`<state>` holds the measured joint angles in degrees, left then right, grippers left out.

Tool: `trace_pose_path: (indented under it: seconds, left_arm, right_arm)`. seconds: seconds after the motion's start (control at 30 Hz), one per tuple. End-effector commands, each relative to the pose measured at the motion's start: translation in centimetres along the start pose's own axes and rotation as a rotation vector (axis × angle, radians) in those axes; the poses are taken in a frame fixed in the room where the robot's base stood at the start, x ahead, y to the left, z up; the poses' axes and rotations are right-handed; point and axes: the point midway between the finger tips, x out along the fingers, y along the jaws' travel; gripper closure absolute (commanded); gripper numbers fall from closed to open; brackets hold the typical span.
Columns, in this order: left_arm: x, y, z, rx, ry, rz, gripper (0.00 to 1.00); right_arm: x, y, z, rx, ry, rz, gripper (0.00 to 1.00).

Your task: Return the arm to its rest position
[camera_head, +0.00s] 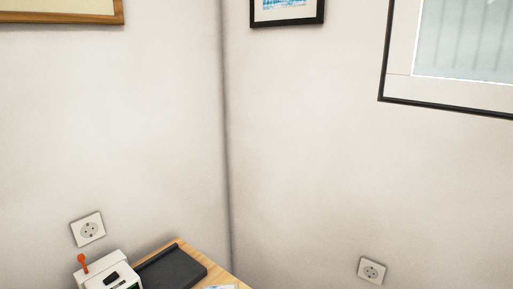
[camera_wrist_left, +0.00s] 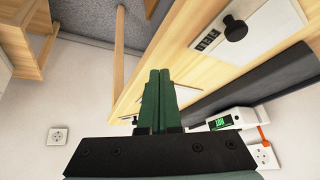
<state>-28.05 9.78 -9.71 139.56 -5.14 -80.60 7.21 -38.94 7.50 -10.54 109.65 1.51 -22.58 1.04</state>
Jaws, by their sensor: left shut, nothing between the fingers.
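My left gripper (camera_wrist_left: 159,73) shows in the left wrist view, its two green fingers pressed together with nothing between them. Neither arm shows in the head view. My right gripper is in no view.
A wooden top (camera_head: 217,275) in the corner bears a dark flat tray (camera_head: 180,270) and a white device (camera_head: 105,268) with an orange lever. Framed prints (camera_head: 450,98) hang above. Wall sockets (camera_head: 371,270) sit low.

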Motion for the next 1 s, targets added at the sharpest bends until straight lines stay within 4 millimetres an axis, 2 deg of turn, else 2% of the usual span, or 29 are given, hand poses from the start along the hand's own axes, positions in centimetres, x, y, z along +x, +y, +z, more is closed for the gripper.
trace_pose_path:
  seconds: [0.03, 0.2, 0.3, 0.67, 0.8, 1.0]
  left_arm:
    - [-0.3, 0.3, 1.7, 0.006, -0.058, 0.019, 1.0]
    - [-1.8, 1.3, 6.8, 0.048, -0.24, 0.092, 1.0]
    - [-0.6, 1.6, 5.8, 0.049, -0.183, 0.093, 1.0]
    - [3.0, 3.2, 4.6, 0.039, -0.012, 0.127, 1.0]
    - [4.5, 4.2, 4.6, 0.029, 0.086, 0.147, 1.0]
    - [5.8, 5.4, 5.1, 0.01, 0.228, 0.174, 1.0]
  right_arm:
    - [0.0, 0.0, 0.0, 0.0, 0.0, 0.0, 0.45]
    - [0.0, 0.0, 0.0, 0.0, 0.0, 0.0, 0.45]
    - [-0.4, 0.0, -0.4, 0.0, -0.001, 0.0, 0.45]
    - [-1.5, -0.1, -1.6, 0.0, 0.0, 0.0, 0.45]
    - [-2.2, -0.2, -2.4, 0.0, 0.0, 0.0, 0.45]
    - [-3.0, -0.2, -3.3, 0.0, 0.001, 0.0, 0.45]
